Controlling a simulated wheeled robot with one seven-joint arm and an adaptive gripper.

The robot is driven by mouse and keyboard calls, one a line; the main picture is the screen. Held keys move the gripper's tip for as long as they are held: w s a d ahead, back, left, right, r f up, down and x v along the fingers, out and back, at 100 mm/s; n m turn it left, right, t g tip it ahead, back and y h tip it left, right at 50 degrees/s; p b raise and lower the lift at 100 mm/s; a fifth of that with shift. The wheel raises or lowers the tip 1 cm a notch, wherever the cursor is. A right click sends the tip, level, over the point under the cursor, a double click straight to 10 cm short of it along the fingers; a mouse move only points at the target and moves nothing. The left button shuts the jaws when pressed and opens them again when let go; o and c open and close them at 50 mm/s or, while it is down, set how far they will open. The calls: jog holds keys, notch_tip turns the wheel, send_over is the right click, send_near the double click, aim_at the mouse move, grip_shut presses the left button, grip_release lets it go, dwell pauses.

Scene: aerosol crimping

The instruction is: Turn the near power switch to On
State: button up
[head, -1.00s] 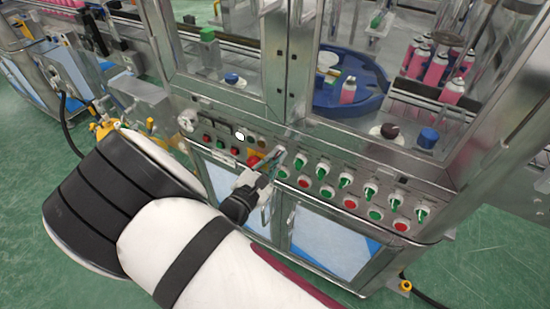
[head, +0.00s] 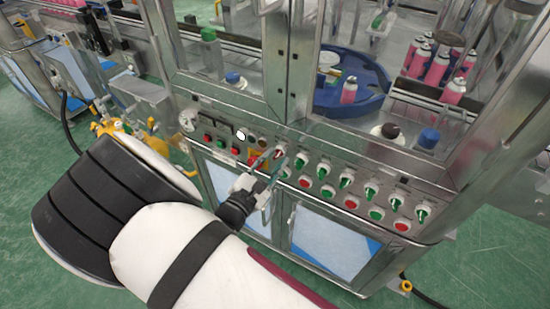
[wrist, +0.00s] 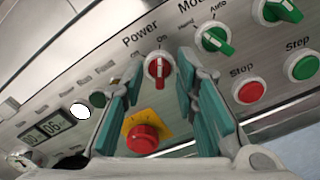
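The power switch is a red knob on a pale round collar, under the label "Power" in the wrist view (wrist: 159,72). Its handle stands about upright in that picture, its upper end toward the "On" mark. In the head view the switch (head: 279,153) is at the left end of the upper switch row. My gripper (wrist: 160,80) is open, with its green-padded fingers spread left and right of the knob and a visible gap on each side. In the head view my gripper (head: 273,165) is just in front of the panel, with nothing seen in it.
A red emergency button (wrist: 142,138) on a yellow plate sits below the switch, close to the left finger. The green Mode switch (wrist: 216,40) and a red Stop button (wrist: 249,91) are to the right. A digital display (wrist: 45,132) is to the left.

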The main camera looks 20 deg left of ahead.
jog(key=s, duration=0.6)
jog(key=shift+a, duration=0.2)
jog(key=shift+s, duration=0.1)
